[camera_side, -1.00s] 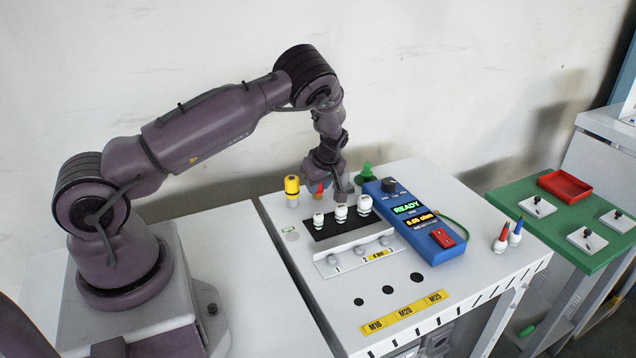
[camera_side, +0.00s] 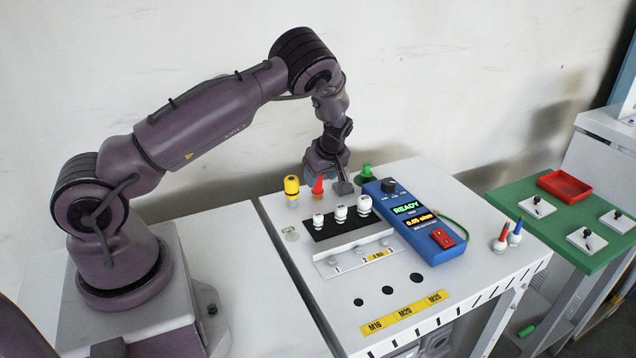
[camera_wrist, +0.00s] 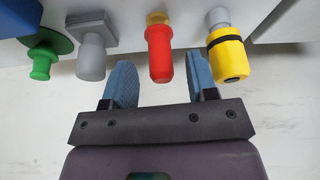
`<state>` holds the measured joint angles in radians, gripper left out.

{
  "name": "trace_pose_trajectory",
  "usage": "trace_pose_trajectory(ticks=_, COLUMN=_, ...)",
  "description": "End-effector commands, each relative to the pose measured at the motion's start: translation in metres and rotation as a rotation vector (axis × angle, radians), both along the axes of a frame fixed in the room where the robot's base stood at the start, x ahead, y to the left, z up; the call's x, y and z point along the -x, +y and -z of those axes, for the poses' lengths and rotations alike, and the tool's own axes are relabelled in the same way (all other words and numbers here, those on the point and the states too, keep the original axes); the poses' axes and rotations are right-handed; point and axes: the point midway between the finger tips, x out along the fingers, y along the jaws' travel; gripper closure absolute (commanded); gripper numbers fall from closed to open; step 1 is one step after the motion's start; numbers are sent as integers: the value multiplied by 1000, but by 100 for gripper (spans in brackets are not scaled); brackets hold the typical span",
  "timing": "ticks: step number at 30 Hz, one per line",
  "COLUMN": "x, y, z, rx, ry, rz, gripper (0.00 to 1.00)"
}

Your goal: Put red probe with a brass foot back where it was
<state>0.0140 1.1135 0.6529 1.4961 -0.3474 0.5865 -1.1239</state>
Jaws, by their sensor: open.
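The red probe (camera_side: 318,186) stands upright on the white bench top near its back edge, between a yellow-and-black fitting and a grey block. In the wrist view the red probe (camera_wrist: 159,55) shows its brass foot (camera_wrist: 157,18) against the bench. My gripper (camera_wrist: 160,72) is open and empty, its two blue fingers spread, with the red probe beyond them and roughly in line with the gap. In the side view my gripper (camera_side: 326,165) is at the back edge, behind the red probe and grey block. Its fingertips are mostly hidden there.
The yellow-and-black fitting (camera_side: 291,190), grey block (camera_side: 344,187) and green knob (camera_side: 366,173) stand close beside the probe. In front are white fittings on a black strip (camera_side: 330,230) and a blue tester (camera_side: 412,220). Slim red (camera_side: 500,243) and blue (camera_side: 515,236) probes stand right.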

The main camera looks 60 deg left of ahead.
Motion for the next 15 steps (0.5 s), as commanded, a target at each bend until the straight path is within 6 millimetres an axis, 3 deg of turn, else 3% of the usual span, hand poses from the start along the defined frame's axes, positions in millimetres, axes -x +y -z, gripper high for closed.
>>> trace_pose_trajectory(ticks=6, x=-4, y=-19, z=-46, rx=-1, ry=-5, rz=2, gripper=47)
trace_pose_trajectory(ticks=15, x=-4, y=-33, z=-79, rx=6, ry=-3, rz=4, gripper=47)
